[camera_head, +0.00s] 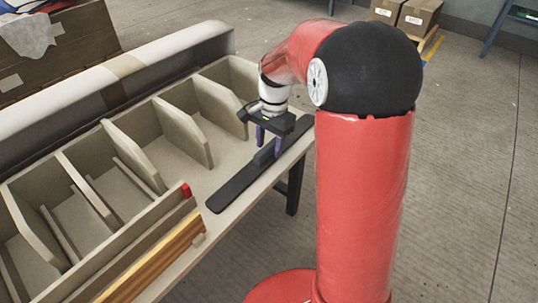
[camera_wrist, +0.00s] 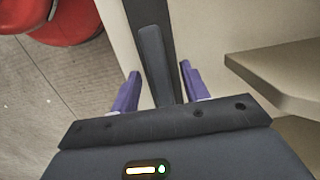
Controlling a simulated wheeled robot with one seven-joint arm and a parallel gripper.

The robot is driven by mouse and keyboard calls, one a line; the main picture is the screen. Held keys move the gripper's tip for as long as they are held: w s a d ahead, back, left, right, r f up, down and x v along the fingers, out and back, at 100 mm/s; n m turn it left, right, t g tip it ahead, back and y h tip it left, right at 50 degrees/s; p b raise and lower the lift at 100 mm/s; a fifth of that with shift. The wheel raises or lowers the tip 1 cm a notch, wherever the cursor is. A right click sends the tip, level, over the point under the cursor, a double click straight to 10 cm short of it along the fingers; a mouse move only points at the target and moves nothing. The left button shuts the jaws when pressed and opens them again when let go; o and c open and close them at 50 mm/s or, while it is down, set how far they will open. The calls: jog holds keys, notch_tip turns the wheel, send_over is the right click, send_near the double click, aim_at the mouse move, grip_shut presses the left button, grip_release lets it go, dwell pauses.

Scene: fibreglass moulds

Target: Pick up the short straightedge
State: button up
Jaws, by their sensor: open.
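The short straightedge is a dark grey bar with a raised grip rib, lying flat along the front edge of the bench (camera_head: 236,187). In the wrist view its dark body (camera_wrist: 163,18) runs up the picture, and the raised rib (camera_wrist: 152,48) stands along it. My gripper (camera_head: 268,145) is over the far half of the straightedge. In the wrist view its two purple fingers (camera_wrist: 158,85) are apart, one on each side of the rib, with gaps showing. Where the rib's near end passes under the gripper body is hidden.
A divided beige rack (camera_head: 180,140) stands behind the straightedge, its panel ends close to my gripper. A wooden straightedge with a yellowish edge (camera_head: 155,262) lies at the near left. A long wrapped roll (camera_head: 120,75) lies behind. Open floor (camera_head: 460,170) is at the right.

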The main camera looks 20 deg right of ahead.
jog(key=shift+f, duration=0.55)
grip_shut()
jog(key=shift+r, duration=0.2)
